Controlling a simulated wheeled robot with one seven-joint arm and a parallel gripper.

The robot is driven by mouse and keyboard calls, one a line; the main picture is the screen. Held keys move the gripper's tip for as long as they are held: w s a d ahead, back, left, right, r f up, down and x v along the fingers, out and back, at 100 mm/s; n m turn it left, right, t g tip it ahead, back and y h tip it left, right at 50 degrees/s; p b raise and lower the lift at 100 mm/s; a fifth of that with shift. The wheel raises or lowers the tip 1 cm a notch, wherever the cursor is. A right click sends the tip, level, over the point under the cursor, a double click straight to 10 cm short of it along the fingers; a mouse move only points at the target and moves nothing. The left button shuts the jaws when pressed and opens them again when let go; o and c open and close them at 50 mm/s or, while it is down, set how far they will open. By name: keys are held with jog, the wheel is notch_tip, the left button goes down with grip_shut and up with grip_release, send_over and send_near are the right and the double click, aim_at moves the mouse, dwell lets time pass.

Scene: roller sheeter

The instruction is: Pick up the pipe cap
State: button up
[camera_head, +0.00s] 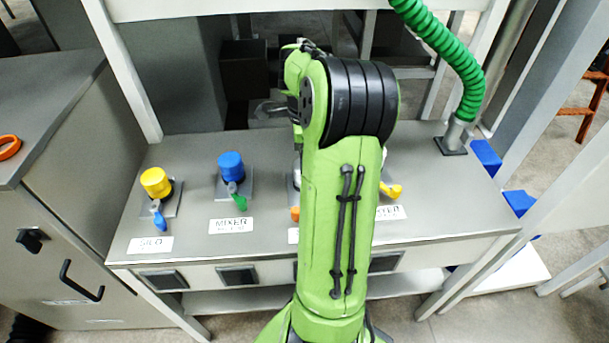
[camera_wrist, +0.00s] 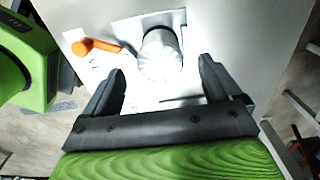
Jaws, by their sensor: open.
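In the wrist view a white cylindrical cap (camera_wrist: 160,52) stands on a square plate, with an orange valve handle (camera_wrist: 92,46) to its left. My gripper (camera_wrist: 161,68) is open, one finger on each side in the picture, with the cap ahead of and between the fingertips. I cannot tell whether the fingers reach down to its height. In the head view my arm hides the gripper and most of this cap. A yellow cap (camera_head: 155,181) tops the SILO pipe and a blue cap (camera_head: 231,165) tops the MIXER pipe.
The caps stand on a grey metal bench (camera_head: 195,255). A green valve handle (camera_head: 238,200), blue handle (camera_head: 158,217) and yellow handle (camera_head: 392,190) stick out towards the front. A green hose (camera_head: 465,65) rises at the right. An orange ring (camera_head: 9,147) lies on the left cabinet.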

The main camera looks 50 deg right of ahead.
notch_tip(320, 180, down, 5)
jog(key=shift+f+b, duration=0.2)
jog(key=shift+b, duration=1)
jog(key=shift+r, duration=0.15)
jog(key=shift+c, duration=0.7)
jog(key=c, duration=1)
notch_tip(320, 180, up, 10)
jog(key=p, duration=0.4)
